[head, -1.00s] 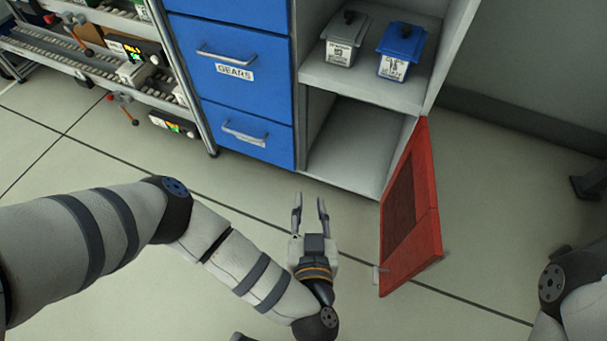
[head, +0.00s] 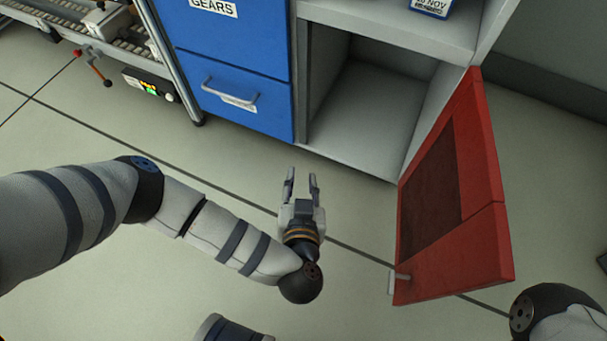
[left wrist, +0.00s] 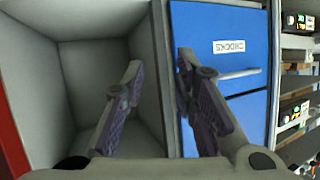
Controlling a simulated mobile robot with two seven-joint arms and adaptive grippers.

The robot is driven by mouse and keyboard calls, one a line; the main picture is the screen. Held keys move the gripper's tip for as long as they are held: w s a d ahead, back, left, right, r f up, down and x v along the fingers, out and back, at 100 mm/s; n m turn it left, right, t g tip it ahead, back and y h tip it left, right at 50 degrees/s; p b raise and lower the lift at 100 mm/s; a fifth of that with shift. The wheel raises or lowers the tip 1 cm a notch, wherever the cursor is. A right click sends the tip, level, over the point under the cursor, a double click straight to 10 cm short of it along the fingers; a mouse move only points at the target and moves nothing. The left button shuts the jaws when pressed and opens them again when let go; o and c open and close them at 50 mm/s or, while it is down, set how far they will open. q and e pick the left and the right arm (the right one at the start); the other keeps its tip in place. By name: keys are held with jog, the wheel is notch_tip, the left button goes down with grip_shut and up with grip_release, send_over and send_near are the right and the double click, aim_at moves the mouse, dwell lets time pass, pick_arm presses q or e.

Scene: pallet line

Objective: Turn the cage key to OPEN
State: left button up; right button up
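No cage key that I can make out shows in either view. My left gripper (head: 301,183) is open and empty, in front of the cabinet with its fingers pointing toward it. In the left wrist view its two fingers (left wrist: 160,100) stand apart, with the open cabinet compartment and a blue drawer front beyond them. A red door (head: 455,195) with a dark panel stands swung open to the right of the left gripper, apart from it. A small pale handle (head: 397,278) sits near its lower left corner. My right gripper is out of view; only part of that arm shows at the lower right.
The lower cabinet compartment (head: 375,105) is open and empty. Blue drawers (head: 225,65) with handles stand left of it. A roller rack (head: 100,40) with boxes and a red-knobbed lever is at the upper left. Floor around the left gripper is clear.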

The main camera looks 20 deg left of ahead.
pick_arm(q)
jog(key=b+x, duration=0.1)
jog(key=x, duration=0.2)
jog(key=shift+w, duration=0.1)
jog(key=shift+c, duration=0.6)
grip_shut()
jog(key=shift+o, duration=0.6)
grip_release()
